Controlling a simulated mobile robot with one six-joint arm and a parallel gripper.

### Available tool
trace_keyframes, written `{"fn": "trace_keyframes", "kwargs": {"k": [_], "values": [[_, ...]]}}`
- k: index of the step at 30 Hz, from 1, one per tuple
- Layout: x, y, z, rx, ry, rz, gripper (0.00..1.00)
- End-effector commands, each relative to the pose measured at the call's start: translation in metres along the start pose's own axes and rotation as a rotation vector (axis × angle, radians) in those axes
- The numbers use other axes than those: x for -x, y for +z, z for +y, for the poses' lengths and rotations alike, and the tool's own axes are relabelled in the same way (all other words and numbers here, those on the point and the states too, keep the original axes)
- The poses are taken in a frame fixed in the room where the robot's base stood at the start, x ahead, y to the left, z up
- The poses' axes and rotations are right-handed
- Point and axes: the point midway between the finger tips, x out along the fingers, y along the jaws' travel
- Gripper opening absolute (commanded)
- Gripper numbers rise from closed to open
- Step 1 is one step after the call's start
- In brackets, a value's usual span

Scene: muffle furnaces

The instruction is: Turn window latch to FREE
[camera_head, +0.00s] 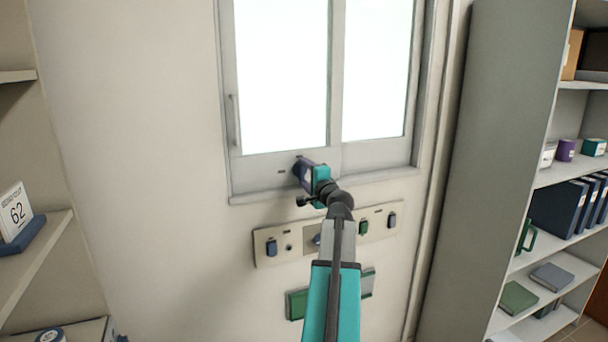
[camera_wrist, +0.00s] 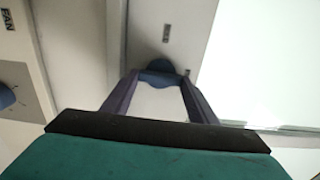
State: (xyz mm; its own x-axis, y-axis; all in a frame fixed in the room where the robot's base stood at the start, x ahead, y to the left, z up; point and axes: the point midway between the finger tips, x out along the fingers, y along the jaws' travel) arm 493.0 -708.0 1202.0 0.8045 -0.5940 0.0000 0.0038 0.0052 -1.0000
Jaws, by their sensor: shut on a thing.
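The window latch is a small blue rounded knob (camera_wrist: 158,64) on the window's lower frame in the wrist view. My gripper (camera_wrist: 160,78) has its two purple fingers on either side of the knob and is shut on it. Two small labels sit on the frame by the knob, too small to read. In the head view my gripper (camera_head: 303,172) reaches the lower rail of the window (camera_head: 265,168) near the middle and hides most of the latch. I cannot tell which label the latch points to.
Below the sill, a beige control panel (camera_head: 262,258) carries several switches and knobs; a panel marked FAN (camera_wrist: 8,45) shows in the wrist view. A green box (camera_head: 297,303) is lower down.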

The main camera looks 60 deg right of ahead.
Motion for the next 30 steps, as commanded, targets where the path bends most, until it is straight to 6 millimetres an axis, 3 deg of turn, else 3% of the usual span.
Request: {"fn": "trace_keyframes", "kwargs": {"k": [12, 13, 16, 30], "values": [[-0.0019, 0.0023, -0.004, -0.016, -0.006, -0.004, 0.31], [-0.0019, 0.0023, -0.004, -0.016, -0.006, -0.003, 0.56], [-0.0016, 0.0019, -0.0033, -0.014, -0.005, -0.003, 0.72], [0.0044, 0.0003, -0.0006, -0.01, -0.002, 0.0, 0.72]]}}
